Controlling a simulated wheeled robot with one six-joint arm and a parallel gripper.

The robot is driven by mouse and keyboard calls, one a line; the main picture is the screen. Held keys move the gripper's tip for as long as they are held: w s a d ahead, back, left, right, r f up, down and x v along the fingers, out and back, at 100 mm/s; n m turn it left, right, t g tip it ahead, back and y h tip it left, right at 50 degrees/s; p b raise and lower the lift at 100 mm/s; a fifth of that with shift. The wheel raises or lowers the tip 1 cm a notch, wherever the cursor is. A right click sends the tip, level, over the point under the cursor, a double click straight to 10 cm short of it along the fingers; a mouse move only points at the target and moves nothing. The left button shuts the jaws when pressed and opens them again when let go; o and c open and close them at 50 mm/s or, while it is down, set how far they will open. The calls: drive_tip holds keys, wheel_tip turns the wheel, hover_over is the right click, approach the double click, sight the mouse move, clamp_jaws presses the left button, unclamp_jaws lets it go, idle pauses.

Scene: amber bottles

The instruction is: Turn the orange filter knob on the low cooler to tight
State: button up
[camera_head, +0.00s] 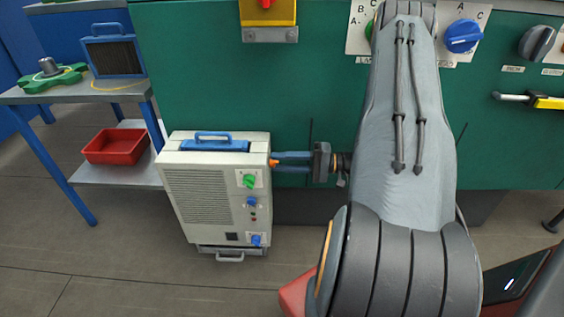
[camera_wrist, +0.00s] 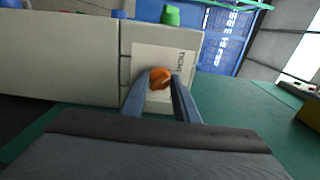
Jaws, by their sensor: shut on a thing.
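The low cooler (camera_head: 214,205) is a pale box with a vent grille, standing on the floor before the green cabinet. Its side face fills the upper left of the wrist view (camera_wrist: 60,65). The orange filter knob (camera_wrist: 160,77) sits on a white plate with lettering on that side face; a small part of it shows in the head view (camera_head: 274,162). My gripper (camera_head: 283,162) reaches in from the right in the head view. In the wrist view its two blue fingers (camera_wrist: 161,88) are shut on the knob, one on each side.
The green cabinet (camera_head: 220,80) stands right behind the cooler. A grey side table (camera_head: 70,93) with a red bin (camera_head: 116,146) on its lower shelf stands to the left. Green (camera_head: 249,181) and blue (camera_head: 252,202) knobs stick out of the cooler's front. Floor in front is clear.

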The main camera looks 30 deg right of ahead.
idle(0.5)
drive_tip(key=o, duration=1.1)
drive_tip(key=shift+c, duration=0.2)
drive_tip(key=v, duration=0.7)
drive_tip(key=shift+s+d+p, duration=0.25)
drive_tip(key=shift+d+p, duration=0.1)
drive_tip(key=shift+s, duration=0.1)
